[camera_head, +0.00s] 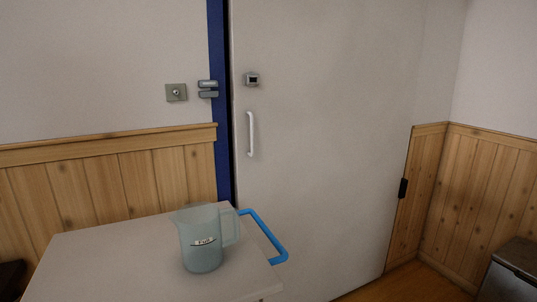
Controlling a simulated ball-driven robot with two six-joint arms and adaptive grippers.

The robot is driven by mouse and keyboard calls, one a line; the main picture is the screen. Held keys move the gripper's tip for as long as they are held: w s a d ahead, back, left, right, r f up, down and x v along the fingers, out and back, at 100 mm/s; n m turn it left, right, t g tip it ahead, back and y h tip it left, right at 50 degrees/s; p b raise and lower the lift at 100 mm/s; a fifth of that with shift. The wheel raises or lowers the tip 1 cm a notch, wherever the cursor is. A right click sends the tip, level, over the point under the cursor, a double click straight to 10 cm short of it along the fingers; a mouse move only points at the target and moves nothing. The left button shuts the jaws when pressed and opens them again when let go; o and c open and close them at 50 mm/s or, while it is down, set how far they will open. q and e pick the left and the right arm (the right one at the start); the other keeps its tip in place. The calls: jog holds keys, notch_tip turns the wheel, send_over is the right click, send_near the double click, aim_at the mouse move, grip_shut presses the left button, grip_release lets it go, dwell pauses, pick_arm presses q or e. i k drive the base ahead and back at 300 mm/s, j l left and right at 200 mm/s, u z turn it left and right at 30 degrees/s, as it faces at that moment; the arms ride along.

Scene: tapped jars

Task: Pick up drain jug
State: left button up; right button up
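The drain jug (201,240) is a translucent pale blue jug with a small dark-lettered label on its front. It stands upright on a light-topped table (110,255), near the table's right side. Its handle is on the right and its spout points left. Neither of my grippers shows in the head view.
A blue bar handle (268,236) sticks out at the table's right edge, close to the jug. Behind stands a large pale door (330,130) with a white handle (251,134) and a blue frame (218,130). A dark metallic box (513,272) stands at the lower right. The table's left part is clear.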

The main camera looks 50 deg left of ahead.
aim_at(204, 229)
jog(key=i+u, duration=0.1)
jog(key=u, duration=1.9)
jog(key=k+j+z, duration=0.1)
jog(key=z, duration=0.35)
